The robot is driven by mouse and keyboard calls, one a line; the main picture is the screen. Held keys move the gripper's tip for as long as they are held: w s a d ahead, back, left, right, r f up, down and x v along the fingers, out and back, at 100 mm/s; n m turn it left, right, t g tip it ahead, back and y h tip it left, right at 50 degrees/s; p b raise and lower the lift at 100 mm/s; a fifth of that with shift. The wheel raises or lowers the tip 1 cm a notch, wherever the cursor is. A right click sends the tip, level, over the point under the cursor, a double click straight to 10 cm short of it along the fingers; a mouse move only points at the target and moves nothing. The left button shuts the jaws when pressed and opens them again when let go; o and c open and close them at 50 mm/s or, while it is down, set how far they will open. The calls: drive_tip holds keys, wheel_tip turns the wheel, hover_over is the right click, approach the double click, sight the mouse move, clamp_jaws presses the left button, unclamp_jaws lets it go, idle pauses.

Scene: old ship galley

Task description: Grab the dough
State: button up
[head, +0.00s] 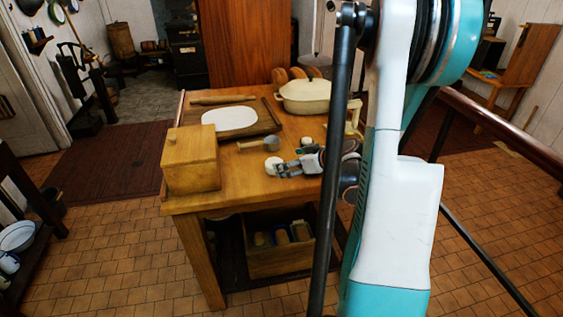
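A small round white lump (273,163), which looks like a ball of dough, is on the wooden table near its front. A flat white oval (230,119), perhaps rolled-out dough, lies on a dark wooden board (190,131) farther back. My gripper (281,170) reaches in from the right, low over the table, with its fingertips right at the small lump. I cannot tell whether the fingers touch it or how far apart they are. My arm hides the right part of the table.
The table (240,187) also holds a lidded wooden box (190,160) at front left, a rolling pin (222,99) at the back, a scoop-like tool (258,144) just behind the lump, and a cream lidded pot (304,96). A crate (279,258) stands underneath.

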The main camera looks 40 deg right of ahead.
drive_tip(key=s+d, duration=0.2)
drive_tip(key=b, duration=0.2)
approach(268, 163)
drive_tip(key=shift+w+a+f+t, duration=0.3)
drive_tip(key=shift+w+f, duration=0.1)
drive_tip(key=shift+f, duration=0.15)
drive_tip(key=b+x, duration=0.2)
drive_tip(key=x, duration=0.3)
drive_tip(key=shift+d+f+b, duration=0.1)
drive_tip(key=shift+d+b, duration=0.1)
drive_tip(key=shift+b, duration=0.15)
drive_tip(key=c, duration=1.3)
